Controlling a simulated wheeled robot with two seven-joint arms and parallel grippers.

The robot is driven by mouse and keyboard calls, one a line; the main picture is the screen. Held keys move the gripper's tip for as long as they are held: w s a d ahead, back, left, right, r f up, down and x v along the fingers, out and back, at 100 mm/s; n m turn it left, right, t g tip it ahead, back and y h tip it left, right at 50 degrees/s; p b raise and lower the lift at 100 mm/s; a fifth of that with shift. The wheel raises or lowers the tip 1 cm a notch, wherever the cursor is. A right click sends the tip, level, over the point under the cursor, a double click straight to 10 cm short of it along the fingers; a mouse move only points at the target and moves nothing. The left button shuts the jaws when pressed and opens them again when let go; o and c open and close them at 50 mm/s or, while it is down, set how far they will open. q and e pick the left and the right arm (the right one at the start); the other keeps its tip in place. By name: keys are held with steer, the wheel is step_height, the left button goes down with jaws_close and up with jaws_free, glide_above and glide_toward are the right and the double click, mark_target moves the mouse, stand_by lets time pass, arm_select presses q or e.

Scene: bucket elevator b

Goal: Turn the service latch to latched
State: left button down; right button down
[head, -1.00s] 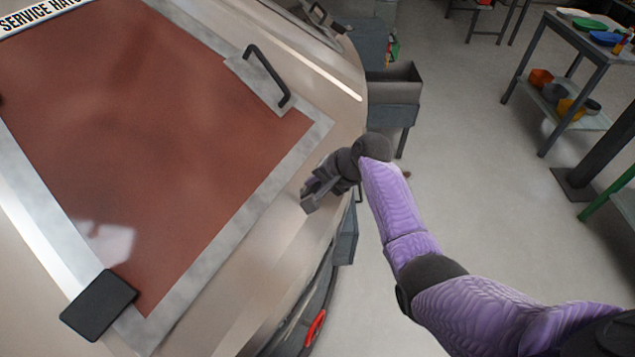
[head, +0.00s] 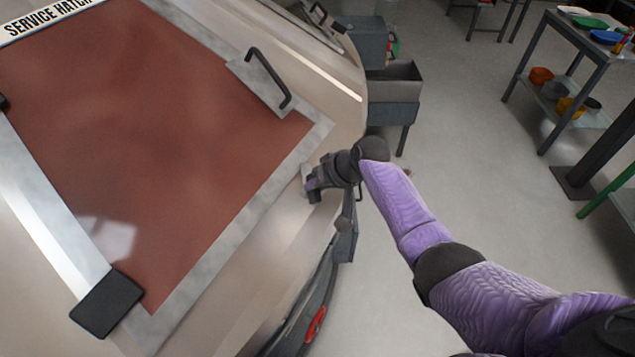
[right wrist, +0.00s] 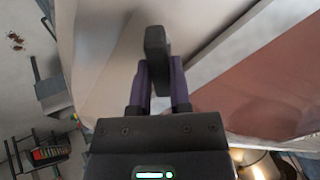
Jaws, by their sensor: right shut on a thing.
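My right gripper (head: 312,190) is at the curved metal housing, beside the lower right edge of the red-brown service hatch. In the right wrist view its two purple fingers (right wrist: 159,85) are closed on a dark grey latch handle (right wrist: 156,45). The handle stands up between the fingertips against the pale housing. In the head view the gripper mostly hides the latch, and a pale plate shows behind it. I cannot read which position the latch is in. My left gripper is not in view.
The service hatch (head: 160,130) has a dark bar handle (head: 270,75) and a black hinge block (head: 107,303). Grey bins (head: 394,90) stand beyond the housing's edge. A shelf table (head: 565,75) with coloured dishes is at the upper right. The floor between is clear.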

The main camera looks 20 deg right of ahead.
steer(key=n, duration=0.4)
steer(key=shift+f+n+b, duration=0.1)
steer(key=shift+n+b, duration=0.2)
steer(key=shift+s+a+n+b, duration=0.1)
steer(key=shift+n+b, duration=0.4)
steer(key=shift+n, duration=1.7)
steer(key=c, duration=0.6)
jaws_free()
steer(key=shift+o, duration=0.2)
steer(key=p+v, duration=0.1)
steer(key=v, duration=0.9)
